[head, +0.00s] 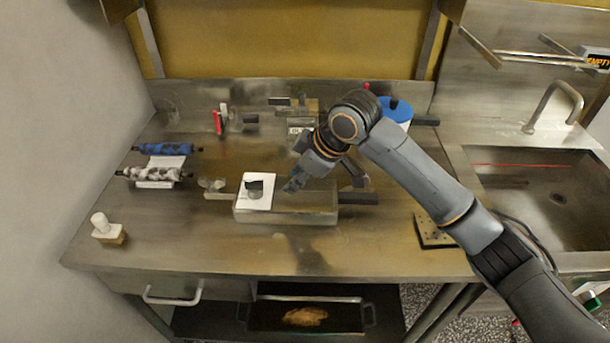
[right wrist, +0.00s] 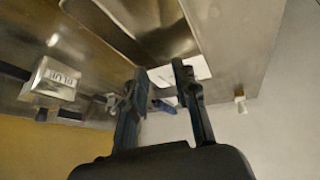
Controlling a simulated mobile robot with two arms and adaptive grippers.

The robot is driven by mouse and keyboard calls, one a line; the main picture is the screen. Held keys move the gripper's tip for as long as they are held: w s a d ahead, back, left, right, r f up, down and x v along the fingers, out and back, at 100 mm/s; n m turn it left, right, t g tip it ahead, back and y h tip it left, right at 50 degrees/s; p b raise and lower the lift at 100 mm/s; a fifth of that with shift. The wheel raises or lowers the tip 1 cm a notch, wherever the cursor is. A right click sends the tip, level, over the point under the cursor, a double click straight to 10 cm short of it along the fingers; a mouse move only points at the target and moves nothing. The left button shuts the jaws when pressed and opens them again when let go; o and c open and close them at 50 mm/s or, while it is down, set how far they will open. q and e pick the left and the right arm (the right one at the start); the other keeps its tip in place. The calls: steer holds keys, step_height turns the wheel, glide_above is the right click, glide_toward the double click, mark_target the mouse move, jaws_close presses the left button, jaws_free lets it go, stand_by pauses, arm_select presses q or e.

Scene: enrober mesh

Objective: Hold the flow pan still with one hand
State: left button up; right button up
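A shallow metal pan (head: 290,216), which I take to be the flow pan, sits in the middle of the steel counter, with a dark handle (head: 358,198) at its right end. A white card (head: 255,200) with a small dark object (head: 255,188) is at its left part. My right gripper (head: 291,186) is over the pan, just right of the card; whether it touches the pan is unclear. In the right wrist view its two fingers (right wrist: 160,82) are apart with nothing clearly between them, and the pan (right wrist: 158,25) shows beyond. My left gripper is not in view.
Blue and marbled rollers (head: 165,150) lie at the left. A small white-topped block (head: 105,229) stands at the front left. A blue-topped container (head: 396,111) is behind my arm. A sink (head: 540,190) is at the right.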

mark_target(284, 213)
steer(key=s+r+g, duration=0.1)
steer(key=s+d+r+n+g, duration=0.2)
steer(key=shift+s+r+h, duration=0.25)
steer(key=shift+s+h, duration=0.05)
steer(key=shift+s, duration=0.05)
steer(key=shift+s+a+f, duration=0.1)
steer(key=shift+f, duration=0.05)
steer(key=x, duration=1.1)
steer(key=shift+f, duration=0.2)
jaws_close()
